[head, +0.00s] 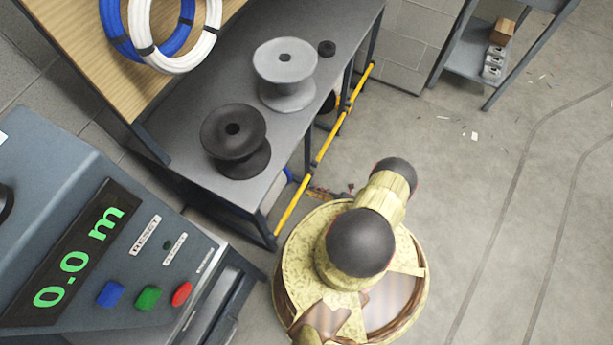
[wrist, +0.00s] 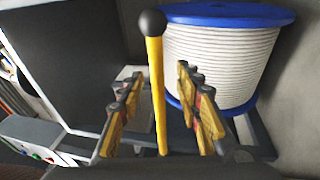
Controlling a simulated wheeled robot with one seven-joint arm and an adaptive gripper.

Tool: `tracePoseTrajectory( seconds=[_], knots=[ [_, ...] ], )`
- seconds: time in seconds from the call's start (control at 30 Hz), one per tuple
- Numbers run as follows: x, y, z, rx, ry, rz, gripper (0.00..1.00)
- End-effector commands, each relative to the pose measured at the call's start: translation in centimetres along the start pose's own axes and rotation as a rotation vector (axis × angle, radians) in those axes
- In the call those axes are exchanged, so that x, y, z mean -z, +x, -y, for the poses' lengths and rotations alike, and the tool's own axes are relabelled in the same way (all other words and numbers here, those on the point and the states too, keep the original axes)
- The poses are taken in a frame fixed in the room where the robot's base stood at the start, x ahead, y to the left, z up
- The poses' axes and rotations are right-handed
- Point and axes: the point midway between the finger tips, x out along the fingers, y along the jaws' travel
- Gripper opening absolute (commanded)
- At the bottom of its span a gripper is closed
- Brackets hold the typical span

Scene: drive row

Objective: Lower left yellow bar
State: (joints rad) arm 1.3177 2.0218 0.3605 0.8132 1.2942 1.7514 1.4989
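A yellow bar (head: 325,146) runs slantwise along the open front of the grey metal table. In the wrist view the yellow bar (wrist: 156,85) stands nearly upright in the picture, with a black ball (wrist: 152,23) on its upper end. My gripper (wrist: 160,73) is open. Its yellow and black fingers lie to either side of the bar, with a visible gap on both sides. In the head view my own arm covers most of the gripper, so the bar's contact there cannot be seen.
A white cable spool with a blue flange (wrist: 220,60) stands close behind the right fingers. A black spool (head: 235,140) and a grey spool (head: 285,75) stand on the metal table (head: 325,20). A display console (head: 60,235) is at left. The floor (head: 510,200) at right is mostly clear.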

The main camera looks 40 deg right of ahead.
Motion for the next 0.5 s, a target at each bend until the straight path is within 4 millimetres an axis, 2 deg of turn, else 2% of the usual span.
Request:
tracePoseTrajectory(
  seconds=[0.03,0.23,0.5],
  knots=[
    [-0.2,-1.1,0.0,0.000,-0.003,0.005,0.35],
    [-0.1,-4.7,0.0,0.000,-0.002,0.004,0.35],
    [0.0,-6.7,0.1,0.001,0.000,0.001,0.35]
  ],
)
